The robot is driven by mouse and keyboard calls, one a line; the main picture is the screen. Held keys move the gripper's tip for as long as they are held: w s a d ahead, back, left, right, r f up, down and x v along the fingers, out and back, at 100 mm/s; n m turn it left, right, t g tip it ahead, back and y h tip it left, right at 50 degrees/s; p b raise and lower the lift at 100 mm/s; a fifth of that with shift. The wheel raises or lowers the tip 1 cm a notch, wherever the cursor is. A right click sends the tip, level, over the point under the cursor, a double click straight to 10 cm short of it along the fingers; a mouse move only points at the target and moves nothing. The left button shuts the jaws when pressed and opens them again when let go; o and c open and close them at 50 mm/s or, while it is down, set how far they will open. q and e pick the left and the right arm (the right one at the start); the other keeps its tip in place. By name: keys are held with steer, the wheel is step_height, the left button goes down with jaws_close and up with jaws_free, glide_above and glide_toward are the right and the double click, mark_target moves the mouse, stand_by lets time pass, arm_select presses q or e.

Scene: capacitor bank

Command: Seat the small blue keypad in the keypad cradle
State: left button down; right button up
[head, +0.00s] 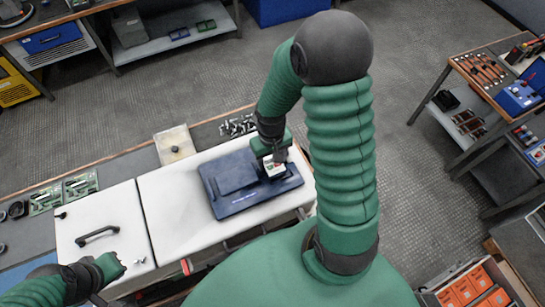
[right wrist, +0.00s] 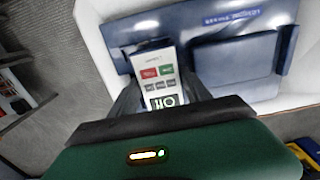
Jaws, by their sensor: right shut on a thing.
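The keypad (right wrist: 158,78) has a pale face with a red button, a green button and smaller grey keys. It also shows in the head view (head: 274,169). My right gripper (head: 272,161) is shut on it; in the right wrist view its dark fingers (right wrist: 161,97) stand on both sides of it. A dark blue tray-like piece (head: 240,201), seemingly the cradle, lies on the white cabinet top, also in the right wrist view (right wrist: 283,55). The keypad is over its right part; whether they touch I cannot tell. My left gripper (head: 112,268) is above the cabinet front; its jaws are unclear.
The white cabinet top (head: 165,225) has a black handle (head: 97,235) on its left part. A beige plate with a knob (head: 174,147) and loose small metal parts (head: 237,126) lie behind. Green circuit boards (head: 62,192) lie at left. A tool cart (head: 490,75) stands right.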

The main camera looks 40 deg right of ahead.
steer(key=shift+s+d, duration=0.1)
steer(key=shift+d, duration=0.05)
steer(key=shift+d+f, duration=0.1)
steer(key=shift+d, duration=0.15)
arm_select(q)
steer(key=shift+d+r, duration=0.15)
steer(key=shift+d, duration=0.3)
arm_select(e)
steer(key=shift+d, duration=0.1)
steer(key=shift+d, duration=0.1)
arm_select(q)
steer(key=shift+s+a, duration=0.1)
steer(key=shift+a, duration=0.2)
arm_select(e)
steer(key=shift+s+a, duration=0.1)
steer(key=shift+a, duration=0.1)
arm_select(q)
steer(key=shift+d+r+p, duration=0.2)
steer(key=shift+p, duration=0.15)
arm_select(e)
steer(key=shift+d, duration=0.35)
arm_select(q)
steer(key=shift+a+f+b, duration=0.1)
steer(key=shift+f+b, duration=0.35)
steer(key=shift+b, duration=0.05)
arm_select(e)
steer(key=shift+a+f, duration=0.1)
steer(key=shift+f, duration=0.55)
steer(key=o, duration=1.5)
